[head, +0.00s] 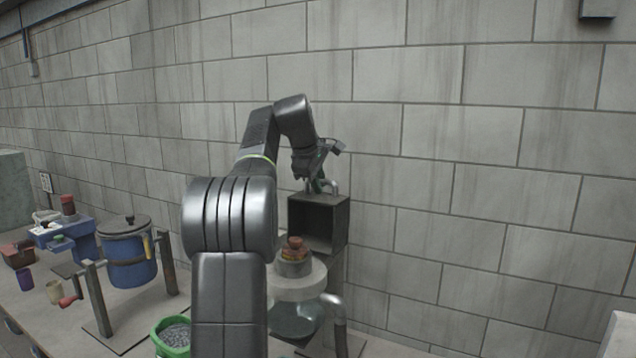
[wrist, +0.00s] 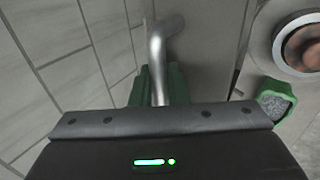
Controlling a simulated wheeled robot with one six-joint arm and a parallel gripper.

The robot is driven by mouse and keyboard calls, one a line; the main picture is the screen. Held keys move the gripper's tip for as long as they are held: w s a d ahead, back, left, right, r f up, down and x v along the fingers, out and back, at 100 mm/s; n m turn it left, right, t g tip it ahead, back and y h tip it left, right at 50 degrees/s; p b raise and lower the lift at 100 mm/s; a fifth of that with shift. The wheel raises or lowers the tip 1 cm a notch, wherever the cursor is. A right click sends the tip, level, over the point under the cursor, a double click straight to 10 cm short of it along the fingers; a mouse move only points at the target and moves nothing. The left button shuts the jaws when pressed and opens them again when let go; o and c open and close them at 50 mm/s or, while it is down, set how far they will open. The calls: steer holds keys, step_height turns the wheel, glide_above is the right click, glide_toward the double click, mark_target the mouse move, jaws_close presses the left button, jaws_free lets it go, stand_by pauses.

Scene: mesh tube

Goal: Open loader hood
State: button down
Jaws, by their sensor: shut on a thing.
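The loader hood (head: 318,222) is a dark metal box with a hollow side facing the head camera. It stands against the wall, beyond a round pale machine part. A bent metal handle (head: 333,186) sticks up at its top; the handle also shows in the wrist view (wrist: 161,45). My gripper (head: 319,185) is above the hood at the handle. In the wrist view its green fingers (wrist: 158,78) stand on both sides of the handle and are shut on it. The grip itself is partly hidden by the gripper body. I cannot tell the hood's hinge side.
The round pale machine (head: 300,285) with a copper-coloured top stands just in front of the hood. A green bucket of grey granules (head: 174,335) is at its left. A blue lidded pot (head: 128,255) on a stand is further left. The block wall (head: 470,190) is close behind.

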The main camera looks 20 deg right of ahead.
steer(key=c, duration=1.8)
jaws_free()
steer(key=shift+f, duration=0.1)
steer(key=v, duration=1.3)
steer(key=shift+s+r, duration=0.1)
steer(key=shift+r, duration=0.35)
